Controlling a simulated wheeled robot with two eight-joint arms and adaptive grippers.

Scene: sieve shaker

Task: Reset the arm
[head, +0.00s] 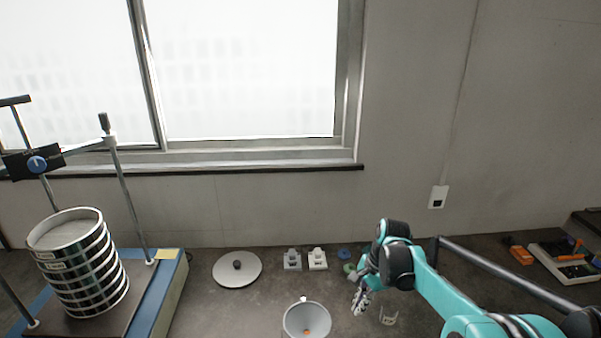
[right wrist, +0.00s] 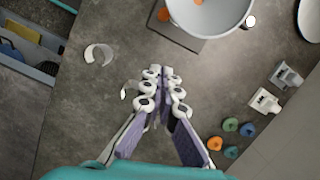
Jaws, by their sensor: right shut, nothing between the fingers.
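My right arm is teal and black and reaches in from the right in the head view. Its gripper (head: 361,301) hangs fingers down over the grey table, just right of a white bowl (head: 307,320). In the right wrist view the gripper (right wrist: 163,72) has its fingertips together with nothing between them. The bowl also shows at the top of that view (right wrist: 208,22), apart from the fingertips, with something orange inside. My left gripper does not show in either view.
A sieve stack (head: 82,265) stands on the shaker at left. A round lid (head: 237,269), two small white blocks (head: 317,259) and coloured discs (right wrist: 230,125) lie on the table. A curved clear piece (head: 389,316) lies right of the gripper. A tray (head: 568,264) is at far right.

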